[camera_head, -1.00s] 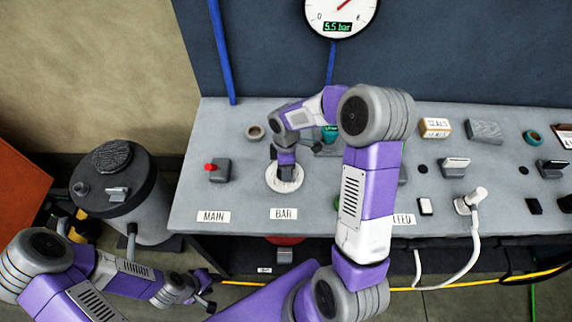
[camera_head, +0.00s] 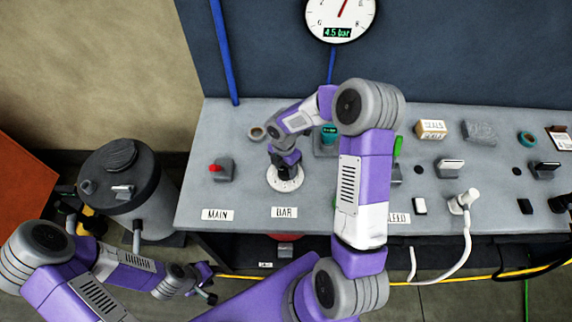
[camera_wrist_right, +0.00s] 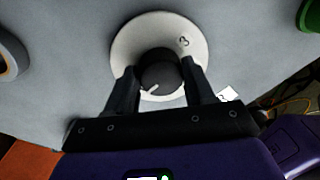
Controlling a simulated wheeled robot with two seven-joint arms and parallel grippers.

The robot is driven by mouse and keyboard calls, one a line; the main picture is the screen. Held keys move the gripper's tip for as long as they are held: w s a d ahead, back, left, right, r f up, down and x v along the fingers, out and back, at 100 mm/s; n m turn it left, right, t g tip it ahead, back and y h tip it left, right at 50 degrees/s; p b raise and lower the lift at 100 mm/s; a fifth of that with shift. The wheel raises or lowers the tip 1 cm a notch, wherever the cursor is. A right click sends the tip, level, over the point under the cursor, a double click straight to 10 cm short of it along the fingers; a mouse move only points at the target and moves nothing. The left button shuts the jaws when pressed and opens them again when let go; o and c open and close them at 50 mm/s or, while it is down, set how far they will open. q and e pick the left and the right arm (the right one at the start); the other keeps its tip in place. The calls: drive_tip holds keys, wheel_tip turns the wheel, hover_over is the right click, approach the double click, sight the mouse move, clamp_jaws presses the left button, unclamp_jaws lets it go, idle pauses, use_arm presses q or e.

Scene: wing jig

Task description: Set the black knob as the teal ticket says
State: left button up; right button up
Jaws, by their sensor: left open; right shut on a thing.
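The black knob (camera_wrist_right: 160,72) sits on a white round dial plate (camera_wrist_right: 186,30) on the grey bench, behind the BAR label (camera_head: 285,212). My right gripper (camera_wrist_right: 163,78) is shut on the knob, one finger on each side. In the head view my right gripper (camera_head: 285,170) stands over the white dial. My left gripper (camera_head: 208,284) is open and empty, low in front of the bench.
The wall gauge (camera_head: 341,18) reads 4.5 bar. A red-topped switch (camera_head: 217,169) stands left of the dial, a tan ring (camera_head: 257,133) behind it. A dark-lidded grey tank (camera_head: 146,205) stands left of the bench. Switches and a white hose (camera_head: 464,250) are at right.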

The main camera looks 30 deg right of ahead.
sight(284, 168)
drive_tip(key=shift+n, duration=0.6)
drive_tip(key=o, duration=1)
drive_tip(key=shift+o, duration=0.2)
drive_tip(key=shift+r, duration=0.15)
drive_tip(key=r, duration=0.5)
drive_tip(key=r+p, duration=0.1)
drive_tip(key=r, duration=0.1)
drive_tip(key=shift+w+a+r, duration=0.1)
drive_tip(key=shift+w+r, duration=0.05)
drive_tip(key=shift+w, duration=0.1)
drive_tip(key=shift+r, duration=0.1)
